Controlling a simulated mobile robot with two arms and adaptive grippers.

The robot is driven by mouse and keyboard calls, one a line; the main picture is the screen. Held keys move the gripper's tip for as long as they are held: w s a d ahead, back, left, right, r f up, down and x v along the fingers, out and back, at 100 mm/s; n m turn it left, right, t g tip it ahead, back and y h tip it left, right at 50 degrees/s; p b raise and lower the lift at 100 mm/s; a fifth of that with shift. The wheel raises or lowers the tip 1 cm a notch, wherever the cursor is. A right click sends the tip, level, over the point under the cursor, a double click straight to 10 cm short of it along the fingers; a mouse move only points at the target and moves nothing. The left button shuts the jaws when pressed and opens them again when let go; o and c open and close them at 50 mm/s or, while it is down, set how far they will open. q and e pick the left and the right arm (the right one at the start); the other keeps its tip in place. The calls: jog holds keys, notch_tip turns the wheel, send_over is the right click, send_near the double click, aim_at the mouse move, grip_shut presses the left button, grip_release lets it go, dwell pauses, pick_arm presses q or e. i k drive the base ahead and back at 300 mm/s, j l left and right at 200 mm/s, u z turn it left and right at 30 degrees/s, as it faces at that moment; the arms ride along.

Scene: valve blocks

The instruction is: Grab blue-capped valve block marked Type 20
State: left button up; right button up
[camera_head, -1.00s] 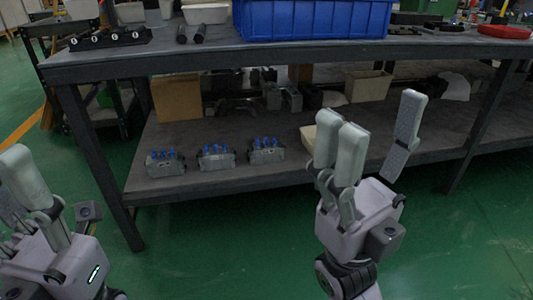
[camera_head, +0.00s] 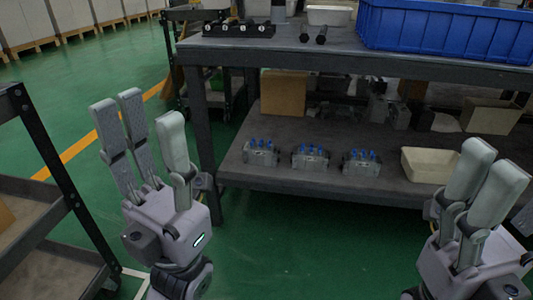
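Three grey valve blocks with blue caps stand in a row on the lower shelf: a left block (camera_head: 261,153), a middle block (camera_head: 311,157) and a right block (camera_head: 362,162). Their type markings are too small to read. My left gripper (camera_head: 140,140) is open and empty, fingers up, left of the workbench and apart from the blocks. My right gripper (camera_head: 487,185) is at the lower right, in front of the shelf, with two fingers showing upright. It is partly cut off by the picture edge, and nothing shows in it.
The workbench top (camera_head: 290,45) overhangs the lower shelf (camera_head: 235,173), and a dark leg stands left of the blocks. A cardboard box (camera_head: 284,92) and a cream tray (camera_head: 428,166) share the shelf. A blue crate (camera_head: 445,32) is above. A dark rack (camera_head: 45,215) stands at left.

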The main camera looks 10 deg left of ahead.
aim_at(261, 152)
jog(key=i+j+u, duration=0.15)
jog(key=i, duration=0.25)
jog(key=i+j+u, duration=0.2)
jog(key=i, duration=0.2)
jog(key=i+j+u, duration=0.15)
jog(key=i, duration=0.65)
